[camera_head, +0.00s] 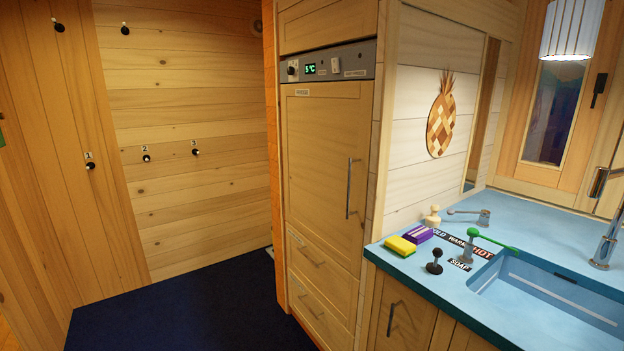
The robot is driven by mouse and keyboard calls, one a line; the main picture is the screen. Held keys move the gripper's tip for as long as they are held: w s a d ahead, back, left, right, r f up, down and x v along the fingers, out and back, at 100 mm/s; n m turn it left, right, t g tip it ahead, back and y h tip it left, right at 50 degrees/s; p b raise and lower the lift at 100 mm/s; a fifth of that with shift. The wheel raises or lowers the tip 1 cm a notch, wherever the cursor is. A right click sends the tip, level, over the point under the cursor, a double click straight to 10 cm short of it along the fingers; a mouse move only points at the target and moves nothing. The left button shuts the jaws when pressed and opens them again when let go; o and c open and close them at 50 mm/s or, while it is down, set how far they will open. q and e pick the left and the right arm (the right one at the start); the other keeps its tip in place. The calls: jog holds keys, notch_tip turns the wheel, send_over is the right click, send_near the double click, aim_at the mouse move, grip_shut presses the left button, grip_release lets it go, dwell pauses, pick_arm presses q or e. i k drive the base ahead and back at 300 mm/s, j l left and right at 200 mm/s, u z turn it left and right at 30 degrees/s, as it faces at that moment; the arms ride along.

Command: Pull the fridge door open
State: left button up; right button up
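The fridge door (318,180) is a tall light-wood panel set in a wooden cabinet, and it looks shut. Its vertical metal handle (349,188) is on the right side of the panel. A grey control strip (328,66) with a green display reading about 5 °C runs above the door. Neither of my grippers shows in the head view, so nothing is seen touching the handle.
Two drawers (316,276) sit below the door. To the right, a blue counter (400,265) holds a sponge (400,246), a purple box (418,235), levers and a sink (550,300). Dark blue floor (190,310) in front of the left wall is clear.

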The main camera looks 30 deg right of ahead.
aim_at(326, 127)
jog(key=i+l, duration=0.2)
jog(key=i, duration=0.3)
jog(key=i+l, duration=0.15)
jog(key=i, duration=0.35)
jog(key=z, duration=0.05)
